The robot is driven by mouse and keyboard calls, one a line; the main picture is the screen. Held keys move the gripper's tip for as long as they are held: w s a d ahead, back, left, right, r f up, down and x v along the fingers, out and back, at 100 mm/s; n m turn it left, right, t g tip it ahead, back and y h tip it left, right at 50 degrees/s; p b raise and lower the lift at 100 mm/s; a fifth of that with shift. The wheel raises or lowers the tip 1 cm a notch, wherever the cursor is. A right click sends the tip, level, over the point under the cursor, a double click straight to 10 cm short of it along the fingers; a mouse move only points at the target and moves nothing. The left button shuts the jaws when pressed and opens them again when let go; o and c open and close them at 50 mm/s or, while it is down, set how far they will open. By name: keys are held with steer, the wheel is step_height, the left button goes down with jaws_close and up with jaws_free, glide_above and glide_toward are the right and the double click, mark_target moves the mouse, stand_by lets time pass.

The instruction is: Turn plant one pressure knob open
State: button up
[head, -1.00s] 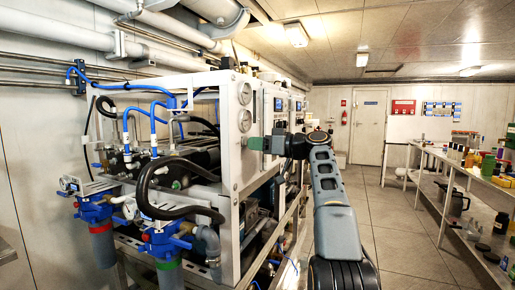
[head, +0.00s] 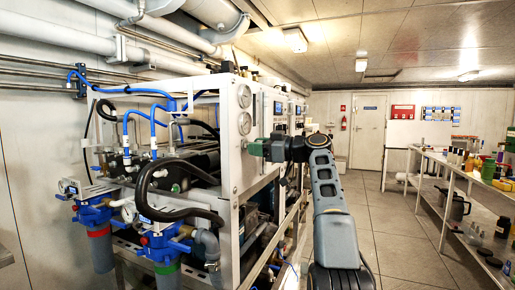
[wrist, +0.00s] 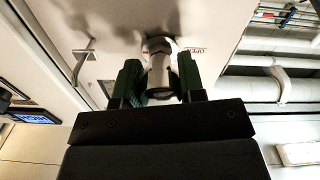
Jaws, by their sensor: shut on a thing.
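The pressure knob (wrist: 158,62) is a pale metallic, rounded knob on the white panel, seen in the wrist view. My gripper (wrist: 159,82) has its two green fingers on either side of the knob and is shut on it. A small "OPEN" label (wrist: 197,50) is on the panel to the right of the knob. The knob is hidden there behind the gripper.
Blue-topped filter housings (head: 160,240) and hoses stand at the plant's left end. A shelf bench (head: 470,170) with bottles and containers runs along the right. The tiled aisle (head: 400,215) between them is clear, with a white door (head: 369,130) at the far end.

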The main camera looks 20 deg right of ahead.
steer(key=o, duration=0.9)
steer(key=b+v, duration=0.1)
steer(key=v, duration=1.2)
steer(key=shift+s+d, duration=0.25)
steer(key=shift+s, duration=0.1)
